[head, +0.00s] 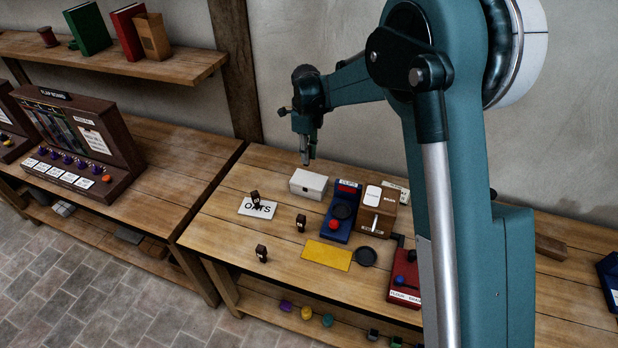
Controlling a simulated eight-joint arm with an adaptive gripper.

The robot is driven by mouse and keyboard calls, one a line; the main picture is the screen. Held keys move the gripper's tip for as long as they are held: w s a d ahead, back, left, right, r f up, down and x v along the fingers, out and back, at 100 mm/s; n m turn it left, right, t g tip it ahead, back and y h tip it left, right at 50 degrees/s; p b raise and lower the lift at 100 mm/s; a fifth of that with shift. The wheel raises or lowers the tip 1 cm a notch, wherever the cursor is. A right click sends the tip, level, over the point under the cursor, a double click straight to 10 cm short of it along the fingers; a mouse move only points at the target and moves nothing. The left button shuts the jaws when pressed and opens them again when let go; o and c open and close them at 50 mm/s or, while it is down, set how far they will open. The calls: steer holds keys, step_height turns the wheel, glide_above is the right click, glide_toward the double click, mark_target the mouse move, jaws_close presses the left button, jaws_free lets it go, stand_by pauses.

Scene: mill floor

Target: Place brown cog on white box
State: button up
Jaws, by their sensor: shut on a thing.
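The white box (308,184) stands on the wooden bench, near its back, with its lid down and nothing on top of it. My gripper (306,158) points down just above and behind the white box, apart from it as far as I can tell. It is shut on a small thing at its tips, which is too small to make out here. I cannot pick out a brown cog anywhere else in view.
A blue device (341,211) and a brown wooden box (378,212) stand to the right of the white box. An OATS card (258,209), small dark-brown blocks (301,223), a yellow mat (327,254) and a dark disc (365,257) lie nearer. Free bench lies at front left.

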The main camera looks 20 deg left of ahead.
steer(key=shift+w+d+r, duration=0.1)
steer(key=shift+w+r, duration=0.05)
steer(key=shift+w, duration=0.5)
steer(key=shift+w+r, duration=0.1)
steer(key=shift+w, duration=0.5)
steer(key=shift+f, duration=0.1)
glide_above(309, 179)
steer(key=shift+f+p, duration=0.35)
steer(key=shift+f, duration=2.7)
steer(key=shift+f, duration=1.85)
steer(key=shift+f, duration=0.2)
steer(key=o, duration=0.8)
steer(key=shift+c, duration=0.2)
steer(key=shift+r, duration=0.2)
